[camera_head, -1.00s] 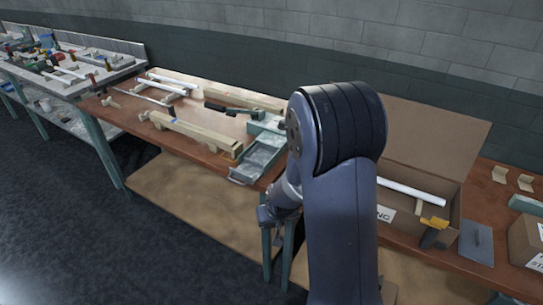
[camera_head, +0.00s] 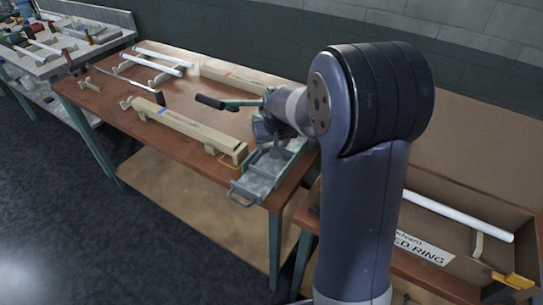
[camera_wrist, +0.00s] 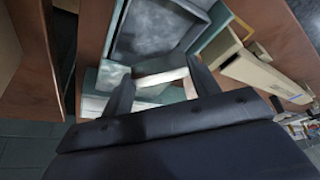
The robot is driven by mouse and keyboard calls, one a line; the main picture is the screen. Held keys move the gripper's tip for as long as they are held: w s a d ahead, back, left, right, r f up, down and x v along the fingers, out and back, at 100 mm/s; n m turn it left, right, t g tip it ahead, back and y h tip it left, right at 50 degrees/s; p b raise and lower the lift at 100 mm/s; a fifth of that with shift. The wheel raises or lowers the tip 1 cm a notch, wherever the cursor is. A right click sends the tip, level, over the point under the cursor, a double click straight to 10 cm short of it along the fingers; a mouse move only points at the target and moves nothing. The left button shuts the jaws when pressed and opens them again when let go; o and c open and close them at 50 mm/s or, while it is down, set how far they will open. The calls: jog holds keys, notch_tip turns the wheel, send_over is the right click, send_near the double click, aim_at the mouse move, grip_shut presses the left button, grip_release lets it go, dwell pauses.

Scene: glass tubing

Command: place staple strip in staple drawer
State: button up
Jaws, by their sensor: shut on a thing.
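The staple drawer (camera_head: 258,178) is a grey-green metal tray with a front handle, pulled out at the table's front edge. It also shows in the wrist view (camera_wrist: 150,38), open and empty-looking. My gripper (camera_wrist: 163,85) is shut on a pale strip, the staple strip (camera_wrist: 160,73), which spans between the two fingers. In the wrist view the strip lies just below the drawer's interior. In the head view my gripper (camera_head: 270,137) is over the rear of the drawer unit, and the strip is hidden there. I cannot tell whether the strip touches the drawer.
A long wooden beam (camera_head: 190,128) lies left of the drawer. A dark-handled lever (camera_head: 215,102) stands behind it. White tubes (camera_head: 157,61) rest on supports at the back left. An open cardboard box (camera_head: 440,222) with a tube is at the right.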

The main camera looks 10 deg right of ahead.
aim_at(272, 162)
jog(key=shift+f, duration=2.95)
jog(key=shift+f, duration=0.2)
jog(key=o, duration=0.7)
jog(key=shift+r, duration=0.1)
jog(key=shift+r, duration=0.1)
jog(key=v, duration=1.2)
